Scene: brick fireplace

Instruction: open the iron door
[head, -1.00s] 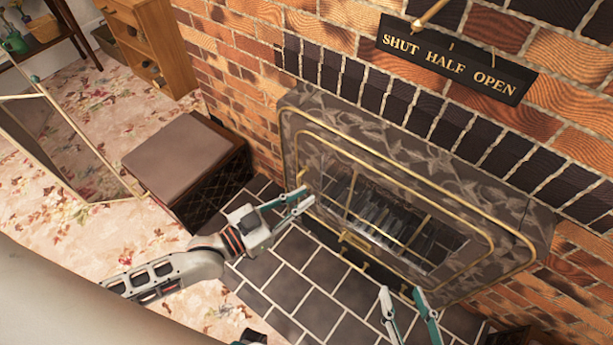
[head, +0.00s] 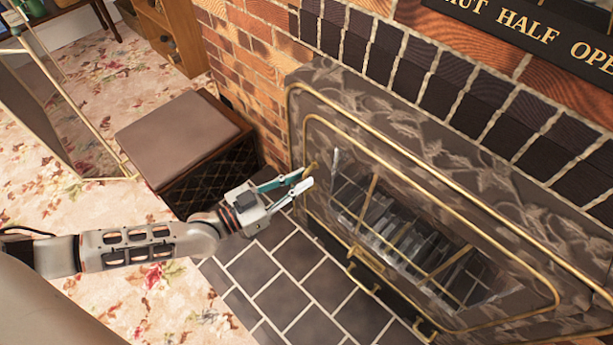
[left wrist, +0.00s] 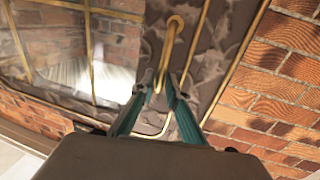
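The iron door (head: 400,150) is a dark, leaf-patterned panel with brass trim and a barred glass window (head: 400,240). It looks closed against the brick fireplace. A brass handle (left wrist: 172,45) stands out from the door in the left wrist view; a bit of it (head: 313,167) shows by my fingertips in the head view. My left gripper (head: 306,179) is at the door's left side, fingers a little apart. In the left wrist view, the handle's lower end lies between or just beyond the fingertips (left wrist: 160,80); contact cannot be told. My right gripper is out of view.
A sign plate (head: 540,35), partly cut off, is above the door. A padded box (head: 180,140) stands left of the door, near my left arm. A leaning mirror (head: 45,120) and wooden drawers (head: 170,35) are farther left. Dark floor tiles (head: 285,290) before the door are clear.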

